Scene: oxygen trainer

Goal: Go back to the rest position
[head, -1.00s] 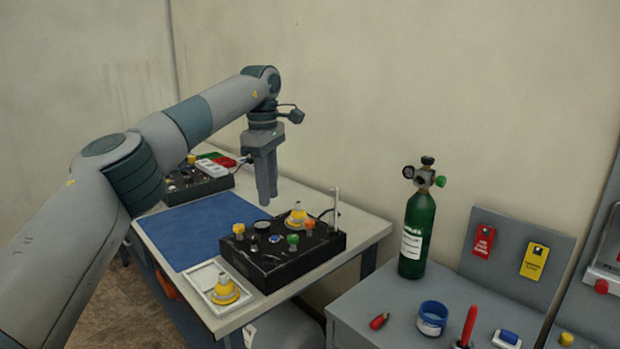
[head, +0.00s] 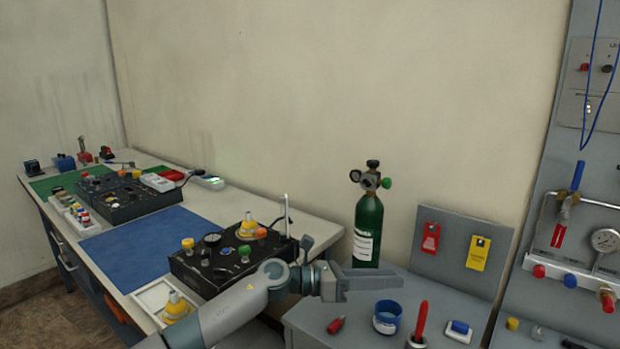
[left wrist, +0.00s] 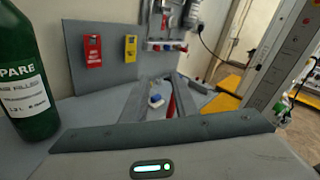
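My left gripper (head: 392,281) is raised in front of the grey table, its fingers pointing right, just in front of the green cylinder's base. In the left wrist view its two fingers (left wrist: 162,82) stand apart with nothing held between them; a blue-and-white block shows through the gap, beyond them. The green oxygen cylinder (head: 368,222) stands upright on the grey table behind the gripper, and fills the left edge of the left wrist view (left wrist: 25,85). My right gripper is in neither view.
The grey table (head: 345,300) holds a blue cup (head: 387,317), a red-handled tool (head: 421,320) and a panel with red (head: 431,238) and yellow (head: 478,253) tags. A white bench at left carries a black control box (head: 205,268) and a blue mat (head: 140,245).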

